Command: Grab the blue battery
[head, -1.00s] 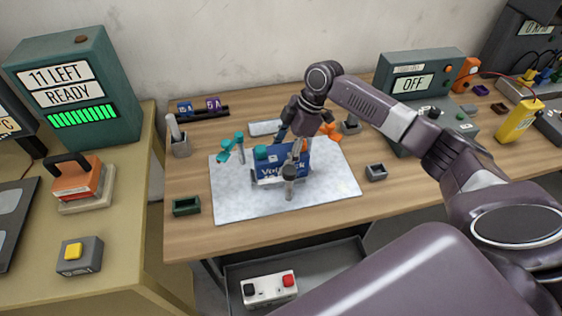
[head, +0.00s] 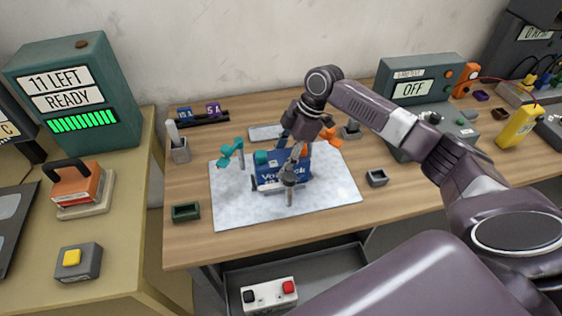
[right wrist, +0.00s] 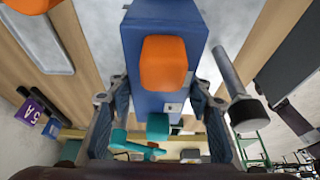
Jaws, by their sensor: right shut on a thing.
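The blue battery (head: 270,178) stands on the pale mat (head: 335,195), its white label partly hidden by a grey post (head: 290,190) and my gripper. My right gripper (head: 290,150) reaches down over it from above. In the right wrist view, the battery (right wrist: 150,55) is between the two fingers of the gripper (right wrist: 160,105), which is shut on it. Its orange cap (right wrist: 164,63) and teal cap (right wrist: 158,125) show there. I cannot tell whether it is clear of the mat. My left gripper is not in view.
A teal clamp (head: 231,153) and an orange clamp (head: 333,138) flank the battery. A green tray (head: 186,212) and a grey tray (head: 377,178) lie beside the mat. A tester reading OFF (head: 412,90) stands at the back right. The wooden table front is clear.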

